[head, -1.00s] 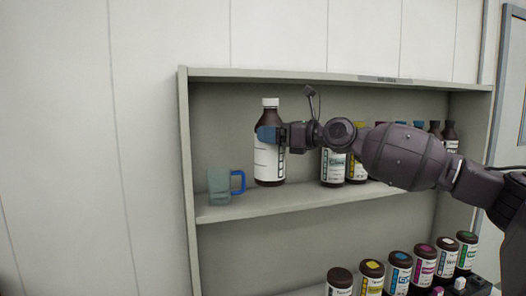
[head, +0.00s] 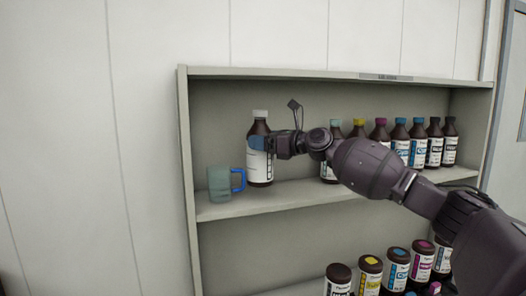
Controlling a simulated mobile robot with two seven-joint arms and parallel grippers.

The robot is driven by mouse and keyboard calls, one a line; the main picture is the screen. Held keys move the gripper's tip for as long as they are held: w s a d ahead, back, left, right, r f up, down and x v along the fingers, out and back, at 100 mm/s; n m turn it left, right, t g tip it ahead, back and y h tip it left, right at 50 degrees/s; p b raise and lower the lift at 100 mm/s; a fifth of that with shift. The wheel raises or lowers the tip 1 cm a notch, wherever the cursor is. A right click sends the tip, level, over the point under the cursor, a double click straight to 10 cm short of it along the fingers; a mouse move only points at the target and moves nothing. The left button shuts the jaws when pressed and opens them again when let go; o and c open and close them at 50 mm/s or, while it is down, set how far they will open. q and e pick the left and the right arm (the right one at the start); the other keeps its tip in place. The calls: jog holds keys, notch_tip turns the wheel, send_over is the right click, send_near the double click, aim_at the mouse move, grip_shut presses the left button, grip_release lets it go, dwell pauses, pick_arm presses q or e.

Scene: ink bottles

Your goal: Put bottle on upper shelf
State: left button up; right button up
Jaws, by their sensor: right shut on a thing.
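A brown bottle with a white cap and white label (head: 259,167) is upright at the upper shelf (head: 300,190), just right of the mug. My right gripper (head: 262,143) is shut on the bottle's upper part, reaching in from the right. The bottle's base appears at or very near the shelf surface; I cannot tell whether it touches. My left gripper is not in view.
A bluish glass mug with a blue handle (head: 220,184) stands at the left of the upper shelf. Several bottles (head: 400,145) stand in a row on its right half, partly behind my arm. More bottles (head: 369,275) stand below.

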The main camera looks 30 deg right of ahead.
aim_at(260, 164)
jog(key=f, duration=0.3)
jog(key=shift+w, duration=0.2)
jog(key=shift+f, duration=0.15)
jog(key=o, duration=1)
jog(key=shift+f, duration=0.1)
jog(key=shift+o, duration=0.2)
